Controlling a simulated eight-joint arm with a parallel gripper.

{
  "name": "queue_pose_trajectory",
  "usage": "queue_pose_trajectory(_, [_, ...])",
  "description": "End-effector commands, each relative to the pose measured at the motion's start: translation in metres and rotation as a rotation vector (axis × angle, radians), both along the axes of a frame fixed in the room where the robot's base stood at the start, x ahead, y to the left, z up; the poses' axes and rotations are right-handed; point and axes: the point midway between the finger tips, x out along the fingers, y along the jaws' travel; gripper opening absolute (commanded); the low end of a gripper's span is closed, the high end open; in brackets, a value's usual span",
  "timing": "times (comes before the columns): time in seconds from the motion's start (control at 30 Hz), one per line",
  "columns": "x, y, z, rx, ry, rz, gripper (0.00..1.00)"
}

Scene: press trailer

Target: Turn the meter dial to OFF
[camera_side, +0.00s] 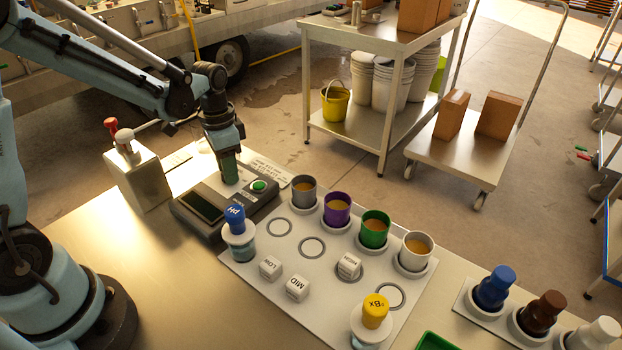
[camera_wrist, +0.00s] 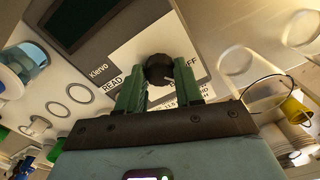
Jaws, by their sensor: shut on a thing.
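A grey board (camera_side: 331,258) right of the meter holds several coloured cups, white LOW, MID and HIGH blocks, and blue-topped (camera_side: 235,219) and yellow-topped (camera_side: 375,310) probes. A box with a red-knobbed lever (camera_side: 140,175) stands to the meter's left.

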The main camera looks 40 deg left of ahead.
Motion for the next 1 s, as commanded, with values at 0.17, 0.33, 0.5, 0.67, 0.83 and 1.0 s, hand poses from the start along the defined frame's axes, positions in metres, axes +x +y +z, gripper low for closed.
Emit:
queue_pose_trajectory(0.17, [0.0003, -0.0001, 0.0001, 0.000, -0.001, 0.148, 0.05])
queue_pose_trajectory(0.33, [0.0004, -0.0002, 0.0001, 0.000, -0.001, 0.262, 0.05])
queue_pose_trajectory(0.5, [0.0004, -0.0002, 0.0001, 0.000, -0.001, 0.342, 0.05])
queue_pose_trajectory(0.67, [0.0004, -0.0002, 0.0001, 0.000, -0.001, 0.384, 0.05])
queue_pose_trajectory(0.83, [0.0004, -0.0002, 0.0001, -0.001, -0.002, 0.403, 0.05])
queue_pose_trajectory(1.0, [0.0004, -0.0001, 0.0001, 0.000, -0.001, 0.406, 0.05])
